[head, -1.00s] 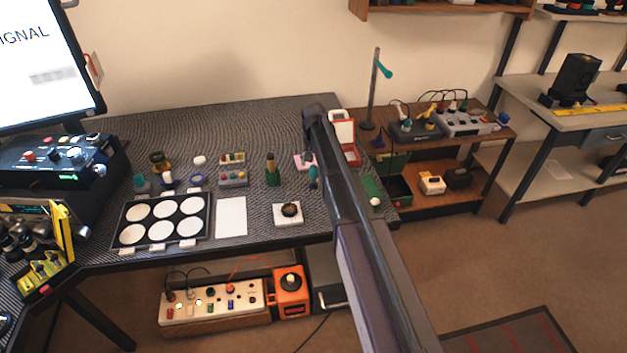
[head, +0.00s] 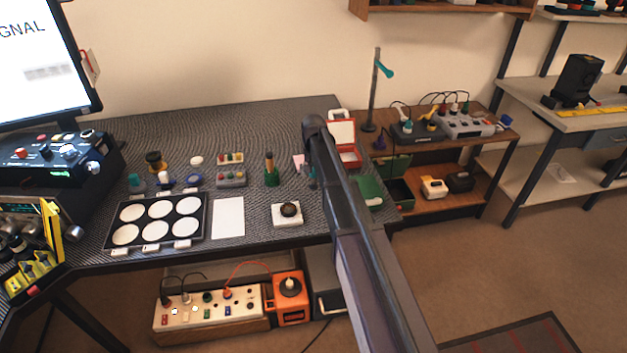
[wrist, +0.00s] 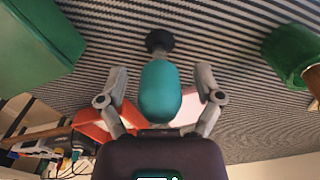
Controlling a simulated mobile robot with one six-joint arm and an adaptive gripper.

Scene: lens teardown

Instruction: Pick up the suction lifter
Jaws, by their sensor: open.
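The suction lifter, a rounded teal body (wrist: 159,92) with a black round end (wrist: 160,40), is in the middle of the wrist view. My gripper (wrist: 161,78) is open, with one grey finger on each side of the teal body. Gaps show between the fingers and the body, so it does not look gripped. In the head view my gripper (head: 309,174) is low over the right part of the bench, largely hidden by my arm. The lifter is mostly hidden there.
A red case (head: 350,156) with a white inside lies behind. A white pad (head: 288,222) with a dark ring and a white sheet (head: 228,217) lie left of my arm.

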